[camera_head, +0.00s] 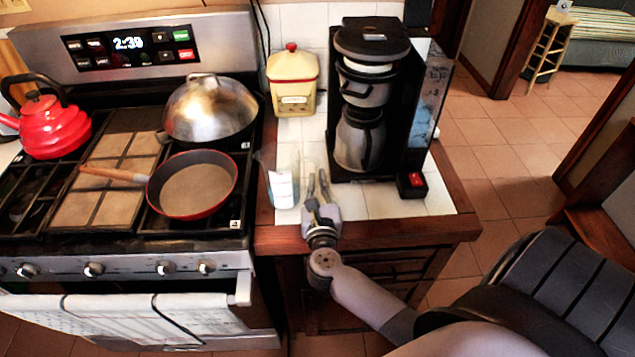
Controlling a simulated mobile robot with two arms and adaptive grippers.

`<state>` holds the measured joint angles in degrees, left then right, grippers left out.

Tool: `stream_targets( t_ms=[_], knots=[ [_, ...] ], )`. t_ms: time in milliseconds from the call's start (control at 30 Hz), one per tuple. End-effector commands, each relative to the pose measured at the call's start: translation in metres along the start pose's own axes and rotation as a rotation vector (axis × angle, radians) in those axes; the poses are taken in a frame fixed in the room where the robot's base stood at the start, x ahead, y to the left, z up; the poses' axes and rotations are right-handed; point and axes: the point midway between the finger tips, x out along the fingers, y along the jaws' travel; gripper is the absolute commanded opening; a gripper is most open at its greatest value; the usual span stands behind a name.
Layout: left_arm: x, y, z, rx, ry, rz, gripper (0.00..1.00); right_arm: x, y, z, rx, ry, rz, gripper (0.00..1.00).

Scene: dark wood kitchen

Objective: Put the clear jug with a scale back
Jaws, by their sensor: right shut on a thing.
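The clear jug (283,187) with white scale markings stands upright on the white-tiled counter, between the stove and the coffee maker. My right gripper (316,174) is at the jug's right side, just left of the coffee maker, and is shut on the jug there. The exact contact is hard to see, because the jug is transparent and the fingers are small. My left gripper is not in view.
The black coffee maker (365,110) stands close to the right of my gripper. A yellow canister (292,84) is behind the jug. The stove at left holds a red-rimmed pan (195,187), a domed lid (209,110) and a red kettle (53,125). Bare tile (385,203) lies at the counter's front right.

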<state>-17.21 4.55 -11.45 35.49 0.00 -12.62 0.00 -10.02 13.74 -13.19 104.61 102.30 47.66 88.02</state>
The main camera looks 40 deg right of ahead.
Motion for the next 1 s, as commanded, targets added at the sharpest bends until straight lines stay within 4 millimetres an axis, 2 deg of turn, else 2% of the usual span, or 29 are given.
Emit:
stream_targets(
  t_ms=[133, 167, 433, 833, 1000],
  knots=[
    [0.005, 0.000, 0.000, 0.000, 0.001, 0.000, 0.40, 0.000, 0.000, -0.004, 0.002, -0.001, -0.001, 0.00],
    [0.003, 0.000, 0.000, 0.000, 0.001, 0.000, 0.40, 0.000, 0.000, -0.003, 0.001, 0.000, 0.000, 0.11],
    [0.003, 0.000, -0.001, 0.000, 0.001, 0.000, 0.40, 0.000, 0.000, -0.003, 0.000, 0.000, 0.000, 0.29],
    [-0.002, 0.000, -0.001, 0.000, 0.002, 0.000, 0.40, -0.001, 0.000, 0.003, 0.000, 0.000, 0.001, 0.29],
    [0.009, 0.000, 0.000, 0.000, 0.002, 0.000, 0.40, -0.031, 0.000, -0.004, 0.003, 0.004, 0.002, 0.29]
  ],
)
